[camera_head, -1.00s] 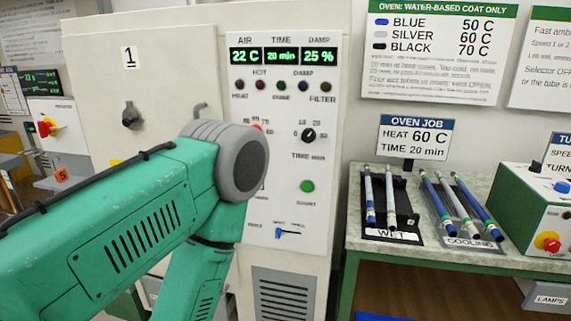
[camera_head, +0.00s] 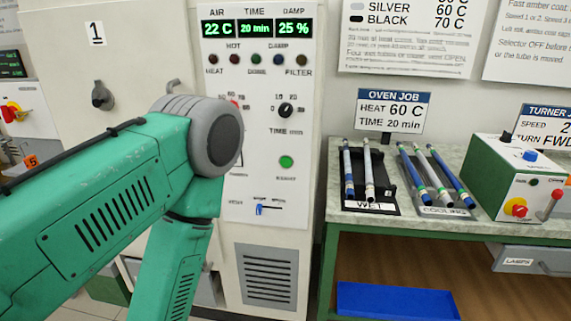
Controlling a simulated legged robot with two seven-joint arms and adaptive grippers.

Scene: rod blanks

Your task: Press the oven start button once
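The oven (camera_head: 265,225) is a tall cream cabinet with a control panel on its right side. The green start button (camera_head: 286,162) sits low on the panel, below the time dial (camera_head: 286,110), and is uncovered. The displays (camera_head: 258,29) read 22 C, 20 min and 25 %. A blue lever switch (camera_head: 263,207) is below the button. My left arm, green with a grey joint, crosses the left of the view and hides part of the panel, including most of the heat dial (camera_head: 235,103). Neither gripper is in view.
A bench (camera_head: 400,228) at the right carries a WET rack (camera_head: 372,208) and a COOLING rack (camera_head: 447,211) with rods, plus a green turner box (camera_head: 510,180). An OVEN JOB sign (camera_head: 392,111) reads HEAT 60 C, TIME 20 min. A blue tray (camera_head: 395,300) lies beneath.

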